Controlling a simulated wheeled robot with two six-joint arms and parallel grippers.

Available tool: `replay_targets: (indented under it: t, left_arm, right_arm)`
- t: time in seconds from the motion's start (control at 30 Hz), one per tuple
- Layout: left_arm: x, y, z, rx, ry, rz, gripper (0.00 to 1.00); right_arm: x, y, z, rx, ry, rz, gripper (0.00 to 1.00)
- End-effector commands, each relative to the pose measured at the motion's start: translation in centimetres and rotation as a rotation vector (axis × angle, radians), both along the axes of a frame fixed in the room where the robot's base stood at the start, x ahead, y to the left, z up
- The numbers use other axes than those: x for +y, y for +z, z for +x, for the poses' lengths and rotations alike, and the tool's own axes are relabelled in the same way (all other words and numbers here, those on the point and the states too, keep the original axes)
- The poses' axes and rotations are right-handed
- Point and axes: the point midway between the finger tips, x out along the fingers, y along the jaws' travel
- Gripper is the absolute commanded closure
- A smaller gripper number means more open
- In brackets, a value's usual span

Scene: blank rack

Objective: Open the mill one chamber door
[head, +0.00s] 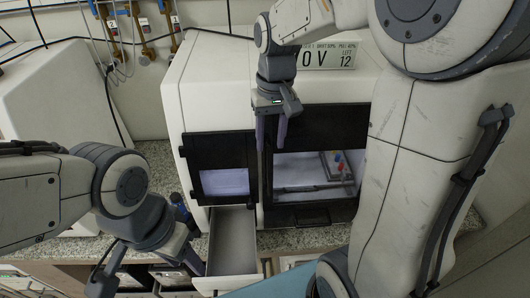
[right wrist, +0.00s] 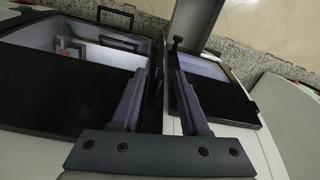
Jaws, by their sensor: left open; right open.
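A white machine (head: 215,85) stands in the centre with two black-framed windowed doors on its front. The larger door (head: 318,129) is at right, with a handle (head: 312,218) at its bottom edge; it looks closed. The smaller door (head: 219,151) is at left. No label readable here says which machine is mill one. My right gripper (head: 270,140) is open and empty, fingers down, in front of the strip between the doors. The right wrist view shows its fingers (right wrist: 160,78) apart, with the larger door (right wrist: 60,98) at left. My left gripper (head: 150,274) is open at lower left.
An open drawer (head: 233,240) juts out below the smaller door. A sign (head: 327,56) sits on the machine's top. Another white machine (head: 50,90) stands at left. The speckled counter (head: 160,160) runs between the machines.

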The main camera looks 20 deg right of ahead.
Motion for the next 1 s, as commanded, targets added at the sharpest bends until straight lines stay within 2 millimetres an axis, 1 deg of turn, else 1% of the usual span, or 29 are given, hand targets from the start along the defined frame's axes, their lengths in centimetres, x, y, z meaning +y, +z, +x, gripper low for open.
replay_targets:
  t: [0.03, 0.2, 0.4, 0.5, 0.6, 0.87, 1.0]
  left_arm:
    - [0.0, 0.3, 0.0, 0.0, 0.0, 0.0, 0.5]
    - [0.0, 0.9, 0.0, 0.0, -0.002, 0.0, 0.5]
    - [0.0, 1.4, 0.0, 0.0, -0.003, 0.0, 0.5]
    - [0.0, 1.6, 0.0, 0.0, -0.003, 0.0, 0.5]
    - [0.0, 1.6, 0.0, 0.0, -0.003, 0.0, 0.5]
    - [0.0, 1.6, 0.0, 0.0, -0.003, 0.0, 0.5]
    - [0.0, 1.6, 0.0, 0.0, -0.003, 0.0, 0.5]
  right_arm:
    - [0.1, -0.9, -0.2, 0.007, 0.001, 0.001, 0.55]
    - [0.2, -4.2, -0.3, 0.009, 0.003, 0.0, 0.55]
    - [0.3, -7.4, -0.2, 0.006, 0.002, 0.001, 0.55]
    - [0.3, -8.3, -0.1, 0.003, 0.002, 0.0, 0.55]
    - [0.4, -8.8, -0.1, 0.001, 0.002, 0.0, 0.55]
    - [0.4, -8.9, -0.1, 0.0, 0.002, 0.0, 0.55]
    - [0.4, -8.9, -0.1, 0.0, 0.002, 0.0, 1.0]
